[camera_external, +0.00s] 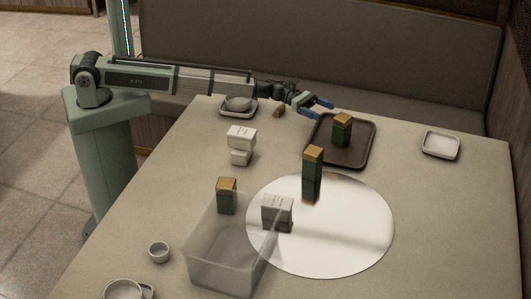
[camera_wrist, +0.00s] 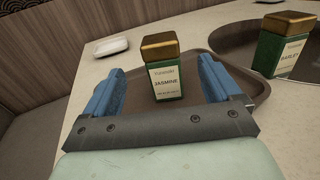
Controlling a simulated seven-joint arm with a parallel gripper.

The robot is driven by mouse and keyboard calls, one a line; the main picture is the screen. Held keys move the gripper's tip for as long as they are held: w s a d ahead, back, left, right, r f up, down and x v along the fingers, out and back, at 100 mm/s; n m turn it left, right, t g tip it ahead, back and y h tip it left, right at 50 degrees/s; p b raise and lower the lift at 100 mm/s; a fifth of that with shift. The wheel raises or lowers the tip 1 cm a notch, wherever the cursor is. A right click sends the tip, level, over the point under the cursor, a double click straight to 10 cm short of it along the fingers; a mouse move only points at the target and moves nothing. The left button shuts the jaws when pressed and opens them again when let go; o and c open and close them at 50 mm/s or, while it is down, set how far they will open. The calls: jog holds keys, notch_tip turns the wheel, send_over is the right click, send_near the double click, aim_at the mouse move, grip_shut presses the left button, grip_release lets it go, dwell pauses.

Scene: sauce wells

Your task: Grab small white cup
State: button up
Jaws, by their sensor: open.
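A small white cup (camera_external: 159,252) stands on the table at the near left, left of the clear bin, in the external view. Another white bowl (camera_external: 238,103) rests on a square white dish at the far side. My gripper (camera_external: 322,108) is at the far side of the table, by the brown tray and far from the small cup. In the wrist view its blue fingers (camera_wrist: 162,92) are apart and empty, with a green Jasmine tin beyond them.
The Jasmine tin (camera_external: 342,131) stands on the brown tray (camera_external: 362,152). The clear bin (camera_external: 203,275) is right of the small cup. The right side is mostly clear.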

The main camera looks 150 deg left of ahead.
notch_tip(320, 180, up, 18)
jog(key=f, duration=0.1)
jog(key=w+d+f+m+g+h, duration=0.1)
jog(key=w+d+m+g+h, duration=0.2)
jog(key=w+d+m+h, duration=1.15)
jog(key=w+d+f+m+g+y, duration=0.1)
jog(key=w+d+m+g+y, duration=0.15)
jog(key=w+d, duration=0.6)
jog(key=w+d+m+g+y, duration=0.1)
jog(key=w+d+m, duration=0.4)
jog(key=d, duration=0.7)
jog(key=m+g+y, duration=0.4)
jog(key=m+g, duration=0.6)
jog(key=m, duration=0.8)
send_over(158, 249)
jog(key=w, duration=0.2)
notch_tip(158, 249, down, 8)
notch_tip(158, 249, down, 9)
jog(key=shift+a+f, duration=0.1)
jog(key=shift+a, duration=0.05)
jog(key=shift+d+f, duration=0.15)
jog(key=shift+f, duration=1.15)
jog(key=shift+d+f, duration=0.1)
jog(key=shift+f, duration=1.2)
